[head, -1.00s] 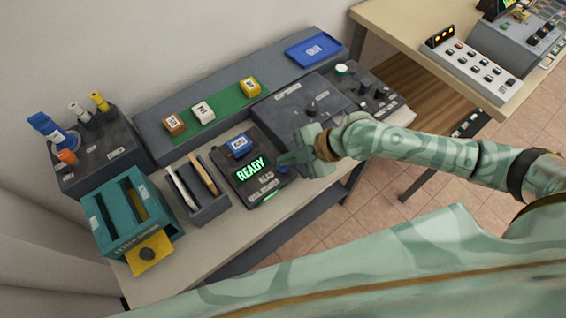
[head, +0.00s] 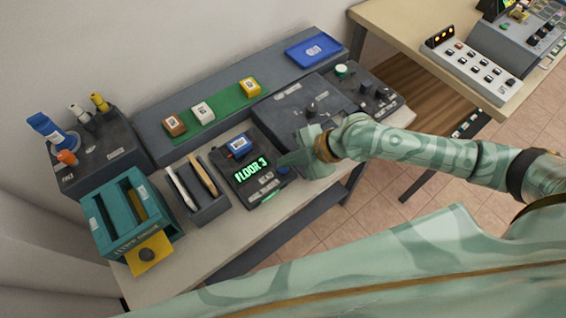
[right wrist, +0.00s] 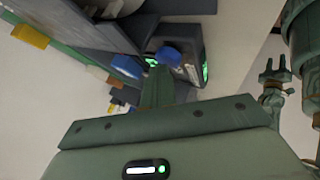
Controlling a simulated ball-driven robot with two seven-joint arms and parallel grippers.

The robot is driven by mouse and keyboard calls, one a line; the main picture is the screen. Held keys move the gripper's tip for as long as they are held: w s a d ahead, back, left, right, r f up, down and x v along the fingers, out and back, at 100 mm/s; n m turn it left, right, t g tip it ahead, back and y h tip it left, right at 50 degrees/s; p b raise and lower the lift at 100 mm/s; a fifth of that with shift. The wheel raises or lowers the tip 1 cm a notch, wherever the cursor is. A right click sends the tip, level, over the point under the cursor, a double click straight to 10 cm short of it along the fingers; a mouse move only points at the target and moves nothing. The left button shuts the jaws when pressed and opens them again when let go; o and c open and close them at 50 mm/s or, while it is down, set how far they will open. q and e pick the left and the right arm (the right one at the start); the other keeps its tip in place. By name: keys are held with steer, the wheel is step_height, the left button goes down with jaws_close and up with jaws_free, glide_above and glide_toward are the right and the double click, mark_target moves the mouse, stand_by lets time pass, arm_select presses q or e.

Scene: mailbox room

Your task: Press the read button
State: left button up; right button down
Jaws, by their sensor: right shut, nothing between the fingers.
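The reader (head: 250,182) is a dark box on the bench with a green lit display (head: 251,169) that reads "FLOOR 3". A blue cartridge (head: 239,146) sits at its top. The blue read button (head: 283,169) is at its right side, partly covered by my right gripper (head: 284,160). My right gripper is shut and empty, with its tip at or just above the button; I cannot tell if they touch. In the right wrist view the shut fingers (right wrist: 158,90) point at the blue button (right wrist: 167,57). A green gripper-like part of mine (right wrist: 275,76) shows at the right there.
A dark holder (head: 203,205) with two sticks and a teal box (head: 125,215) stand left of the reader. Stamped blocks (head: 203,111) rest on the green strip at the back. A blue tray (head: 313,48) lies beyond.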

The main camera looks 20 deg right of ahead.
steer(key=shift+r+p, duration=0.55)
steer(key=shift+r, duration=0.25)
step_height(320, 180, up, 5)
steer(key=p, duration=0.4)
steer(key=shift+p, duration=0.3)
